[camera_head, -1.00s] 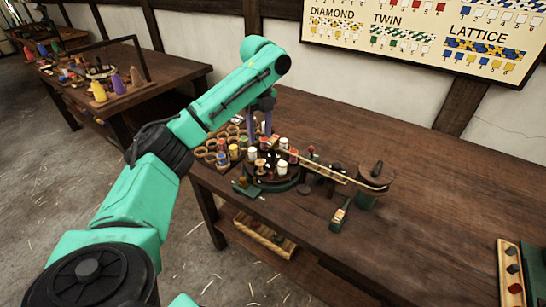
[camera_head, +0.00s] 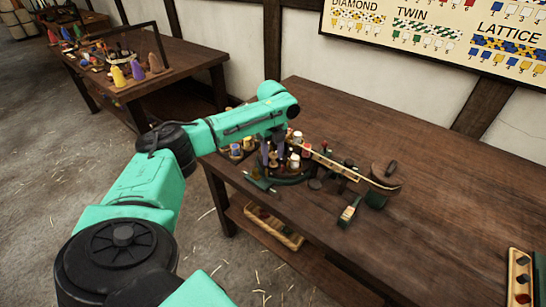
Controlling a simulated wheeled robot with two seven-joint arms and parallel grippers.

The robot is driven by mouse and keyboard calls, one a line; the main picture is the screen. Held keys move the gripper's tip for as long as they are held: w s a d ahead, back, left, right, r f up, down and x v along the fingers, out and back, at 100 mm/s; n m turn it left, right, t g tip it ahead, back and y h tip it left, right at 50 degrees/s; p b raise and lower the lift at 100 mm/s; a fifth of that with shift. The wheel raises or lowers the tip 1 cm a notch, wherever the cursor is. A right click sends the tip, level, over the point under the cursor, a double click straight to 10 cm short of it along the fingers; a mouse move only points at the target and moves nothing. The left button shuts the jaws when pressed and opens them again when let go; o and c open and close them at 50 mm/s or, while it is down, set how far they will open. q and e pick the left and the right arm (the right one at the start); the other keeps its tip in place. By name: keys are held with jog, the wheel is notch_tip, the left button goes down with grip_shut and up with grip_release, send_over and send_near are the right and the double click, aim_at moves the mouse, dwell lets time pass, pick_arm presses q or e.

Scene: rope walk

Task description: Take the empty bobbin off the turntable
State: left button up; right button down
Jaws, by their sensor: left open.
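The dark round turntable (camera_head: 292,181) stands on the wooden table. It bears several bobbins, among them a white-wound one (camera_head: 295,161) and a red-and-white one (camera_head: 297,138). My left gripper (camera_head: 271,163) points down over the turntable's left part, its fingers open. A small tan, bare-looking bobbin (camera_head: 273,160) shows at the fingers; it may be the empty one. I cannot tell whether the fingers touch it. My left arm and wrist hide the turntable's far left side. My right gripper is not in view.
A pale wooden bar (camera_head: 335,164) runs from the turntable to a dark round block (camera_head: 384,176). Cups with bobbins (camera_head: 236,150) stand left, partly behind my arm.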

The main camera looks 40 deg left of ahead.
pick_arm(q)
grip_shut()
jog(key=shift+r, duration=0.1)
